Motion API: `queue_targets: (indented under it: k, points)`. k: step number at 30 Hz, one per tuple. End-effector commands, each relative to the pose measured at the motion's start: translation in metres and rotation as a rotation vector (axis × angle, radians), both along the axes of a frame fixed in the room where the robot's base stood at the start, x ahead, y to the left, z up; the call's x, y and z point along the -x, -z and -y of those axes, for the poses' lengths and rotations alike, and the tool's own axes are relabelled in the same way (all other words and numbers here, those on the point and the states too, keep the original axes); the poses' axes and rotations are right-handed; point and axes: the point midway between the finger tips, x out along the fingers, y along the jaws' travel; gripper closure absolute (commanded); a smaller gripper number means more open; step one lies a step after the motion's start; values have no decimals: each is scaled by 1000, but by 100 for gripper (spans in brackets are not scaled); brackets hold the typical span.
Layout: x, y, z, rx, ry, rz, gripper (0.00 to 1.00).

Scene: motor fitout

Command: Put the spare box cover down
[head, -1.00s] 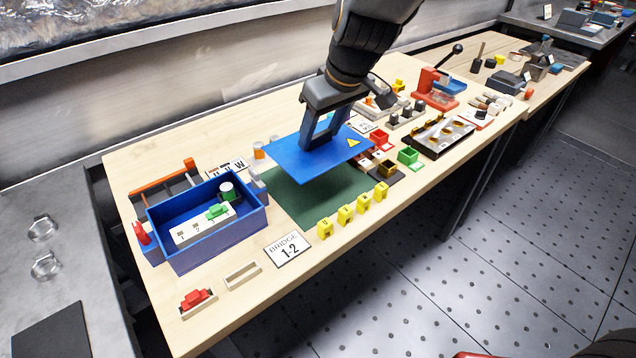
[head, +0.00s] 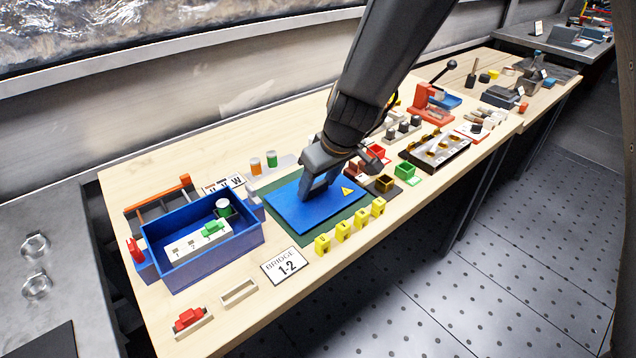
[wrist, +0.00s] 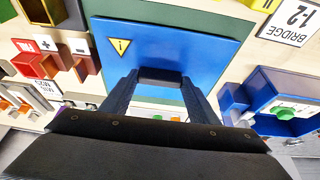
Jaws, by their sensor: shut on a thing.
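The spare box cover (head: 290,207) is a flat blue plate with a yellow warning triangle. In the head view it lies low and about level over the green mat (head: 281,227), whose edges show around it. I cannot tell whether it touches the mat. My gripper (head: 306,198) is shut on the cover near its middle from above. In the wrist view the cover (wrist: 190,50) spreads out beyond the two fingers, with the green mat showing past its far edge.
A blue open box (head: 205,265) with a white terminal strip stands left of the mat. Several yellow numbered pieces (head: 341,230) line the mat's front edge. A "BRIDGE 1-2" card (head: 285,266) lies in front. Small coloured bins (head: 405,172) stand to the right.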

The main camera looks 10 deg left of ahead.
Motion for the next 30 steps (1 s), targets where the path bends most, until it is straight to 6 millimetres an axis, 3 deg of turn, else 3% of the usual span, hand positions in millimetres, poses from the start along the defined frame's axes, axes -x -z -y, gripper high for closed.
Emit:
queue_targets:
  k: [6, 7, 10, 23, 30]
  points:
    - [-1, 3, 0, -1, 0, 1, 81]
    - [0, 3, 0, 0, 0, 0, 44]
    - [0, 2, 0, 0, 0, 0, 27]
    - [0, -2, 0, 0, 0, 0, 27]
    - [9, -41, 12, -3, -1, 6, 27]
